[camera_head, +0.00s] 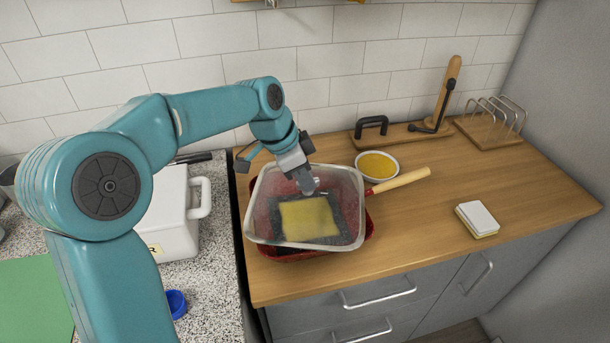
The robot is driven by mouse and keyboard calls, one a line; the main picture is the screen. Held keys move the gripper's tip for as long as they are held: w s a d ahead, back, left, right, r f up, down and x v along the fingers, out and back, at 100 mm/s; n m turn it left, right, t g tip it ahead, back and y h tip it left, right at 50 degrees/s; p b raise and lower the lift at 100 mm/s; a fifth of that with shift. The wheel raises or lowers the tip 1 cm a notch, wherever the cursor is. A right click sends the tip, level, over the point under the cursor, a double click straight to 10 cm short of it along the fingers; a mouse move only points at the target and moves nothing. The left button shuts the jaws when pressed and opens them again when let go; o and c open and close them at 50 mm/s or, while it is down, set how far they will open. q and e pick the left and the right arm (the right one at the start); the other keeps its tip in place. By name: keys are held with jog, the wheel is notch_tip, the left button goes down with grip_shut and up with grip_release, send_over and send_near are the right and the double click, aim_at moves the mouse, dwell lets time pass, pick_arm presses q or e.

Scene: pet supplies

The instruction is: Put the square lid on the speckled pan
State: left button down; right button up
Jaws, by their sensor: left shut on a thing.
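The square lid (345,183) is clear with a pale rim. My left gripper (306,188) is shut on it near its middle, where the gripped part is mostly hidden by the jaws. The speckled pan (368,222) is red with a dark inside and a wooden handle (400,181) pointing right. It stands on the wooden counter. The lid is over the pan and covers most of it in this view. The pan's red edge shows at the lower and right sides. A yellow square shows through the lid. Whether lid and pan touch, I cannot tell. My right gripper is not in view.
A bowl of yellow food (377,166) stands just behind the handle. A wooden board with black fittings (405,131) and a toast rack (491,122) stand at the back. A sponge-like block (477,219) lies right. A white container (165,212) stands left. The counter's middle right is clear.

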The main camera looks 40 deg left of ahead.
pick_arm(q)
jog(key=shift+s+d+f+b, duration=0.1)
jog(key=shift+s+f+b, duration=0.1)
jog(key=shift+f+b, duration=0.45)
dwell(1.1)
jog(key=c, duration=1)
grip_release()
jog(key=shift+c, duration=0.2)
jog(key=shift+f, duration=0.15)
jog(key=shift+r, duration=0.45)
jog(key=p+v, duration=0.1)
jog(key=v, duration=1.5)
jog(key=shift+r+p, duration=0.25)
jog(key=shift+p, duration=0.05)
jog(key=shift+w, duration=0.15)
jog(key=shift+f, duration=0.1)
